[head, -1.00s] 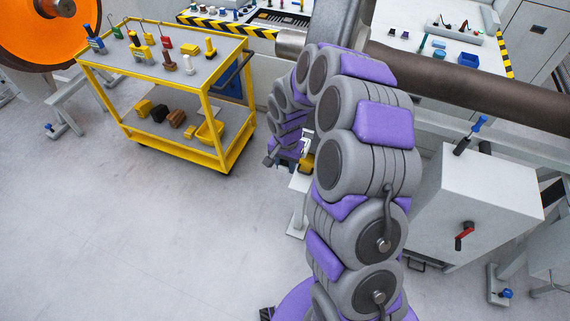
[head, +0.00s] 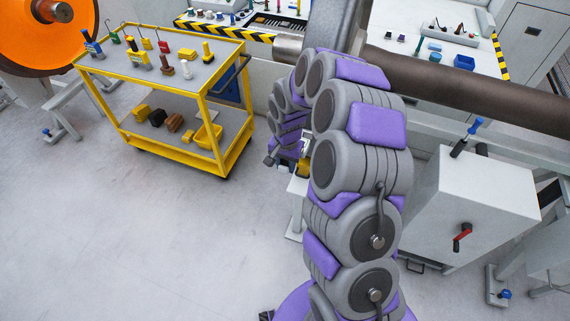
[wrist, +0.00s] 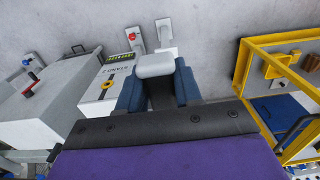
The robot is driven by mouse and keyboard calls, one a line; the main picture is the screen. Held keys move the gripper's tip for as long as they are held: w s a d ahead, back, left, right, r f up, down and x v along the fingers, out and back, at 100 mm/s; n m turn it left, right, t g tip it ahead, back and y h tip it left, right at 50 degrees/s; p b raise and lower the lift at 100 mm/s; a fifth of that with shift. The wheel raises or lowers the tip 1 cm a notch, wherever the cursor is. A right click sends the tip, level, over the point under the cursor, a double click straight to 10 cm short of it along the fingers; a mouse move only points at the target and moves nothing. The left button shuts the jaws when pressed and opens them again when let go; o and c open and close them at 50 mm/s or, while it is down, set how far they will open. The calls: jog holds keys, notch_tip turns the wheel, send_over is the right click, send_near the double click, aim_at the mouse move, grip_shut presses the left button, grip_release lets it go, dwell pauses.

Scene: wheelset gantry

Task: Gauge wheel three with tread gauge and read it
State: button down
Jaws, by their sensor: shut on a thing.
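In the wrist view my gripper (wrist: 158,92) has its dark blue fingers shut on a light grey block-ended tool (wrist: 156,64). Its lower part is hidden between the fingers, and I cannot tell whether it is the tread gauge. In the head view my gripper (head: 287,158) is small and partly hidden behind my arm. An orange-faced wheel (head: 40,42) stands at the upper left. A grey wheel (head: 335,22) on a dark axle (head: 450,75) is partly covered by my arm. No wheel number is legible.
A yellow cart (head: 170,152) with several tools on top stands left of my arm; its frame also shows in the wrist view (wrist: 243,68). A white cabinet (head: 475,205) with a red handle stands right. A labelled stand box (wrist: 113,72) is beyond my gripper.

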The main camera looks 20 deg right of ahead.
jog(key=shift+w+d, duration=0.55)
jog(key=shift+w, duration=0.2)
dwell(1.1)
jog(key=s+a+b, duration=0.1)
jog(key=s+a, duration=0.4)
jog(key=s, duration=0.2)
jog(key=shift+s+a, duration=0.15)
jog(key=shift+a, duration=0.05)
dwell(0.9)
dwell(0.5)
